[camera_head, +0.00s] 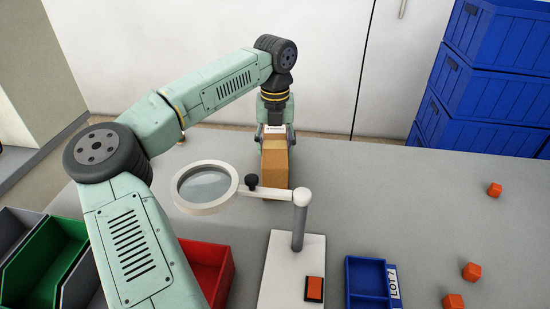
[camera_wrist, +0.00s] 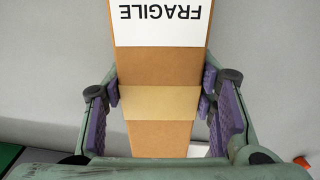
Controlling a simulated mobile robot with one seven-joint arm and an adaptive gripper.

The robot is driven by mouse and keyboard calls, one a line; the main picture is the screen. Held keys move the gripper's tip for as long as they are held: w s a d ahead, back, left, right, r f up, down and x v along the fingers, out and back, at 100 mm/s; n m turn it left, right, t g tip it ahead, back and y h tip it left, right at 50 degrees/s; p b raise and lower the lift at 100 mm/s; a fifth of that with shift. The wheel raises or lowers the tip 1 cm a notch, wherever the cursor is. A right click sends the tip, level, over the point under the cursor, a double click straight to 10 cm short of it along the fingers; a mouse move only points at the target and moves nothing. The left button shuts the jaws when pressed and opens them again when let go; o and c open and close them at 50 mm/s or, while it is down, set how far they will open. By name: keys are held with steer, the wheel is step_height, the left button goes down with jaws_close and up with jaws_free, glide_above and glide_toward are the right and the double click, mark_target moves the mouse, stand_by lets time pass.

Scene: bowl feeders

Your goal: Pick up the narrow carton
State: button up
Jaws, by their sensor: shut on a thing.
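The narrow carton (camera_head: 274,160) is a tall brown box with a white label, near the far edge of the grey table in the head view. In the wrist view the carton (camera_wrist: 160,68) runs up the middle, with a paler tape band and a white label reading FRAGILE upside down. My gripper (camera_head: 274,133) comes down over it from above. In the wrist view its purple-padded fingers (camera_wrist: 160,98) are shut on the carton's two sides. The carton's lower end is partly behind the magnifier's arm, and I cannot tell whether it touches the table.
A magnifier (camera_head: 206,188) on a white stand (camera_head: 285,268) is close in front of the carton. Red (camera_head: 215,262) and green (camera_head: 45,262) bins are at the left front. A blue tray (camera_head: 367,275) and several orange cubes (camera_head: 495,190) lie right. Blue crates (camera_head: 490,90) stand behind.

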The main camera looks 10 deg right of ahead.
steer(key=c, duration=0.4)
steer(key=shift+r, duration=0.1)
